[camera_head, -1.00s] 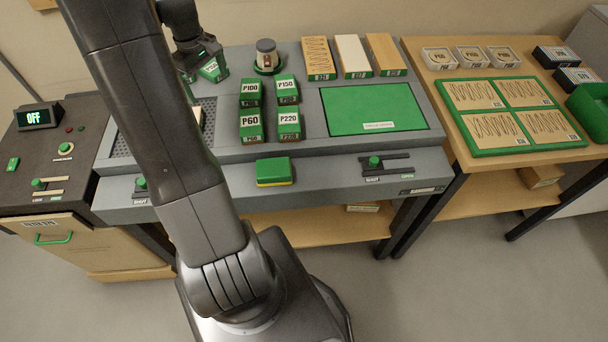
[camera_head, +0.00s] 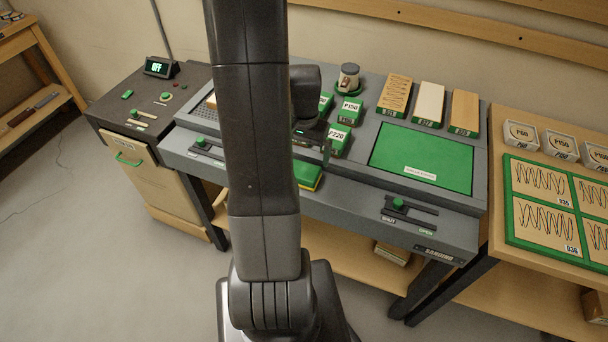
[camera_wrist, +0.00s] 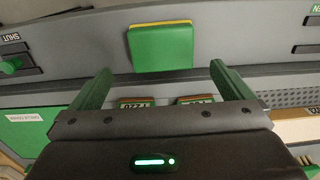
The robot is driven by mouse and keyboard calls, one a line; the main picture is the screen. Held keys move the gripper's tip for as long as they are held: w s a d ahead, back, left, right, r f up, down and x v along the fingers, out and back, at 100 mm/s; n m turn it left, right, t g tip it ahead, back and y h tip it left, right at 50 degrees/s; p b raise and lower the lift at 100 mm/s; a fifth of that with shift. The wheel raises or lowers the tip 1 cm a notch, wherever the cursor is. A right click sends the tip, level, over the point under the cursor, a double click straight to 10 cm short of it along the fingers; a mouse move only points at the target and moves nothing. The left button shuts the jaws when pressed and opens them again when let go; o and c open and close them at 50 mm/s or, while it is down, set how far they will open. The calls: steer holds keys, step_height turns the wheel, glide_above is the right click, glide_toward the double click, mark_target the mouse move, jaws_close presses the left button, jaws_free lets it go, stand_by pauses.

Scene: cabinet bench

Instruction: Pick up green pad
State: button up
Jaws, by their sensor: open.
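The green pad (camera_head: 309,174) is a small green block with a yellow layer along its edge. It lies on the front ledge of the grey bench, partly hidden behind my arm in the head view. In the wrist view the pad (camera_wrist: 160,47) sits beyond my fingertips, near the middle between them. My gripper (camera_wrist: 155,80) is open and empty, with its two green fingers spread wider than the pad. In the head view the gripper is mostly hidden by my own arm, close to the pad.
Several green labelled blocks (camera_head: 341,139) stand just behind the pad. A large green panel (camera_head: 421,158) lies to the right, with a slider (camera_head: 398,203) on the bench front. A control box with an OFF display (camera_head: 160,67) is at the left. A side table (camera_head: 496,222) stands right.

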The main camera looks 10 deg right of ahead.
mark_target(303, 170)
steer(key=shift+a+f+p, duration=0.15)
steer(key=shift+f+p, duration=0.45)
steer(key=shift+f, duration=3.35)
steer(key=shift+c, duration=0.4)
steer(key=c, duration=0.8)
steer(key=shift+w+r, duration=0.1)
step_height(303, 170, up, 10)
steer(key=shift+f+b, duration=0.1)
steer(key=shift+b, duration=0.4)
